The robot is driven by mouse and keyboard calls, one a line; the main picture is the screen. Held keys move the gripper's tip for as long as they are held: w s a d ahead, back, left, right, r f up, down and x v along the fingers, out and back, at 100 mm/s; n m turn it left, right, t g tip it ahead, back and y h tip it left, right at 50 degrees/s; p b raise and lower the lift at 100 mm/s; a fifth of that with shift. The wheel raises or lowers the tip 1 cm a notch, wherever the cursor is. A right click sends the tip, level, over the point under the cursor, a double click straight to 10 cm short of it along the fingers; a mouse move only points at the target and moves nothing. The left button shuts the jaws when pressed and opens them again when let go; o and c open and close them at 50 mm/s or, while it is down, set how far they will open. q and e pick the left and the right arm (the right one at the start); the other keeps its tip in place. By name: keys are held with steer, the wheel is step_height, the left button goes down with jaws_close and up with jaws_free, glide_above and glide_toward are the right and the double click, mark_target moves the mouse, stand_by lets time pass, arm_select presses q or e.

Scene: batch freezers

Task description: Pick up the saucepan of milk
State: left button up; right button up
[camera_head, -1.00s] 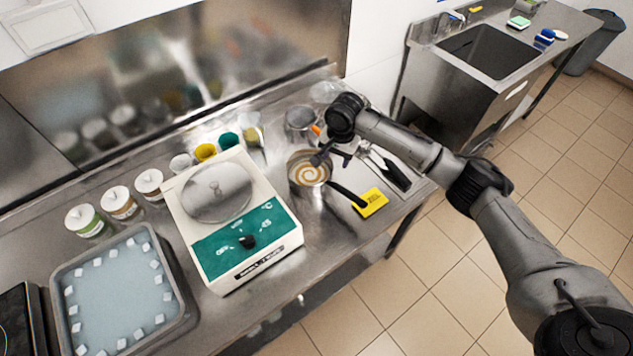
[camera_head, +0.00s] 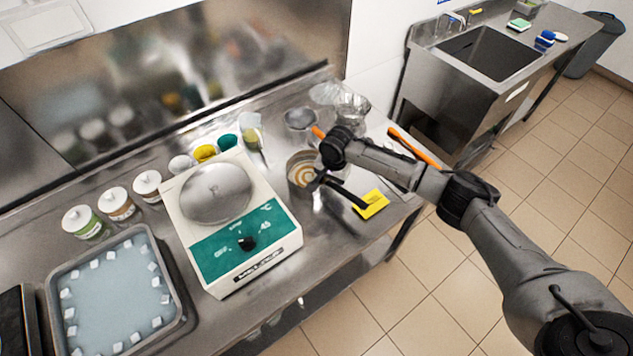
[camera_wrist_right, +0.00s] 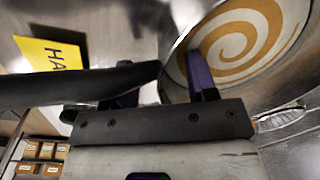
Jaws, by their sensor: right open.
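The saucepan (camera_head: 297,166) stands on the steel counter, right of the white and green machine. It holds a brown and white swirl, and its black handle (camera_head: 347,193) points toward the front right. My right gripper (camera_head: 318,182) is open, low beside the pan where the handle joins it. In the right wrist view the handle (camera_wrist_right: 70,85) crosses in front of one finger, and the other finger overlaps the pan's swirled inside (camera_wrist_right: 245,40). Whether the fingers touch the pan or handle I cannot tell. My left gripper is not in view.
A yellow card (camera_head: 371,205) lies by the handle's end. The white and green machine (camera_head: 245,243) stands close on the left. Behind the pan are a metal cup (camera_head: 299,119) and a clear glass bowl (camera_head: 350,107). An orange-handled tool (camera_head: 413,147) lies beyond my right arm.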

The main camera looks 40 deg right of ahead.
steer(key=shift+f, duration=0.1)
jaws_close()
stand_by(0.5)
stand_by(0.9)
